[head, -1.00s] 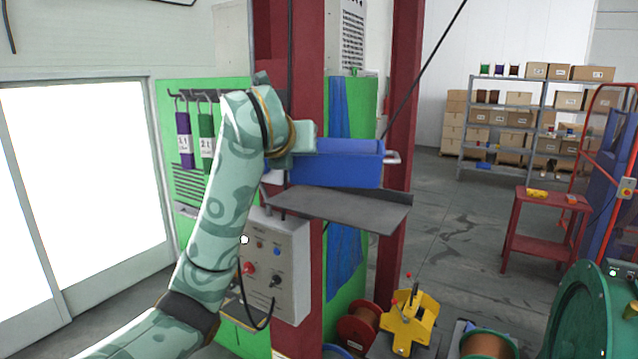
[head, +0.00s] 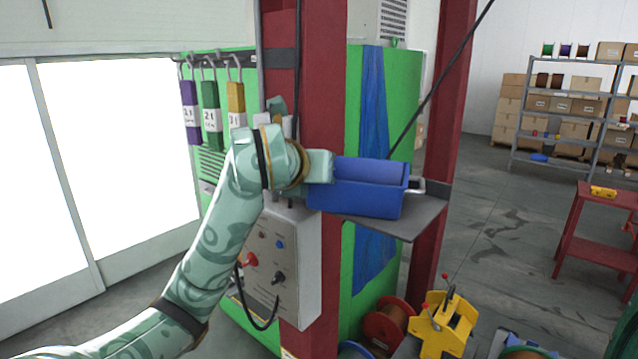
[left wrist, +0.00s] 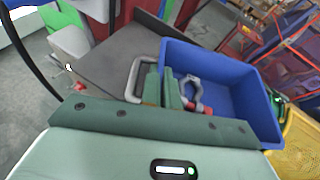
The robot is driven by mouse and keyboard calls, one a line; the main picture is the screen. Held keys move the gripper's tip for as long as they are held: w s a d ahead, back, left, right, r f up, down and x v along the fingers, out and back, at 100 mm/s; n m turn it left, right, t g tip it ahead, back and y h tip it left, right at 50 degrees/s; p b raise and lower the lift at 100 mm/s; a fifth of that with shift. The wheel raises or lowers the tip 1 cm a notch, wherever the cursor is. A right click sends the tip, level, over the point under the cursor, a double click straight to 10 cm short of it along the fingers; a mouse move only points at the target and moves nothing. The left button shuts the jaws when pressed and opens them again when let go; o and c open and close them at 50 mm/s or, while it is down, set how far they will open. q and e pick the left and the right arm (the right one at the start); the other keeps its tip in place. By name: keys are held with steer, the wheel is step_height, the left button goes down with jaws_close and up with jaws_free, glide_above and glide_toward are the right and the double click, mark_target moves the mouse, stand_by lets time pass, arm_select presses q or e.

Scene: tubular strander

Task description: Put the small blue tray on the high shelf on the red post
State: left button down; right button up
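The small blue tray (head: 358,198) is level, at the grey shelf (head: 425,222) on the red post (head: 322,120). In the head view it covers much of the shelf; I cannot tell whether its bottom touches. My left gripper (head: 325,168) is at the tray's left end, its fingers mostly hidden there. In the left wrist view the fingers (left wrist: 163,88) are close together on the near edge of the tray (left wrist: 250,105), beside a grey handle (left wrist: 135,82). A grey clamp-like piece (left wrist: 192,95) shows at the tray's inside. My right gripper is out of view.
A second red post (head: 452,90) stands at the shelf's right end. Padlocks (head: 211,105) hang on the green cabinet. A yellow device (head: 445,322) and a red spool (head: 388,322) are below.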

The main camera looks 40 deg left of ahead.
arm_select(q)
steer(key=shift+w, duration=0.15)
steer(key=shift+s+a+r, duration=0.1)
steer(key=shift+s, duration=0.55)
steer(key=c, duration=1.8)
jaws_free()
steer(key=shift+c, duration=0.2)
steer(key=shift+o, duration=0.8)
steer(key=shift+w, duration=0.35)
steer(key=shift+s+r, duration=0.2)
steer(key=shift+s, duration=0.15)
steer(key=b+v, duration=0.1)
steer(key=v, duration=1)
steer(key=shift+b, duration=0.35)
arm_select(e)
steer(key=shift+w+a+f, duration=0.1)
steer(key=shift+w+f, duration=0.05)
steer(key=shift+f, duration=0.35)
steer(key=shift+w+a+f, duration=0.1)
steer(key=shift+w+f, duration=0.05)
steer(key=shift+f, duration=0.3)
